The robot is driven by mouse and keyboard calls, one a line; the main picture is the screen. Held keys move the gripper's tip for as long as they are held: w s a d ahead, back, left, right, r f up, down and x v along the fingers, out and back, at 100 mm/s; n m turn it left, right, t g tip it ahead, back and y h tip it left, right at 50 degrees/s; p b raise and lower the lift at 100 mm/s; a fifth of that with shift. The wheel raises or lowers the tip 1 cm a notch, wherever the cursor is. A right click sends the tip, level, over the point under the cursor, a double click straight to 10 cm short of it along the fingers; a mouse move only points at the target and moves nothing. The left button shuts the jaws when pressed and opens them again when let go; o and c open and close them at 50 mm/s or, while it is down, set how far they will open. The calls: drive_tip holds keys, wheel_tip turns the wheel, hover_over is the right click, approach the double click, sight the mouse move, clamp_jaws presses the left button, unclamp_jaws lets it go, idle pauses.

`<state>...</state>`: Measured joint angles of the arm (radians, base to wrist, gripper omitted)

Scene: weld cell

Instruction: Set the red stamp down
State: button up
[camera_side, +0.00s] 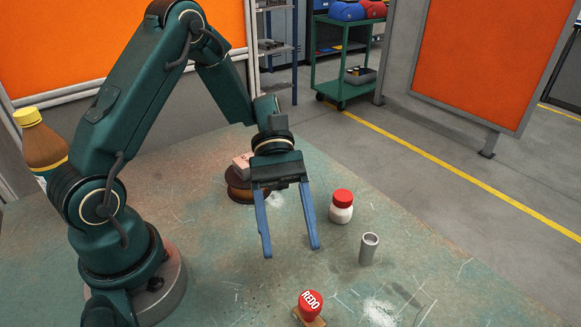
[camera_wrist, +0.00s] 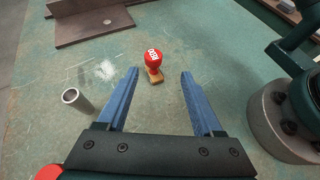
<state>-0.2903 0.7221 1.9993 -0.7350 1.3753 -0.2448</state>
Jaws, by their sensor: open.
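The red stamp (camera_side: 311,302) has a round red knob marked REDO on a wooden base. It stands upright on the green worktable (camera_side: 215,270) at the bottom of the side view. In the wrist view the stamp (camera_wrist: 153,60) is beyond the fingertips, a little left of the middle of the gap. My gripper (camera_side: 292,252) is open and empty above the table, apart from the stamp. Its two blue fingers also show in the wrist view (camera_wrist: 160,72). Nothing hides the stamp's knob; the side view cuts off its base at the lower edge.
A grey metal tube (camera_side: 368,249) stands right of my gripper, with a white jar with a red lid (camera_side: 341,207) behind it. A brown spool (camera_side: 238,188) is behind my gripper. A brown bottle (camera_side: 38,140) stands far left. Brown angled plates (camera_wrist: 95,22) lie beyond the stamp.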

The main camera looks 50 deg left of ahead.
drive_tip(key=s+a+r+m+t+y, duration=0.5)
drive_tip(key=a+r+m+t+y, duration=0.2)
drive_tip(key=m+t+y, duration=0.3)
drive_tip(key=shift+a+r+m+t+y, duration=0.35)
drive_tip(key=shift+r+m+y, duration=0.35)
drive_tip(key=shift+m, duration=0.4)
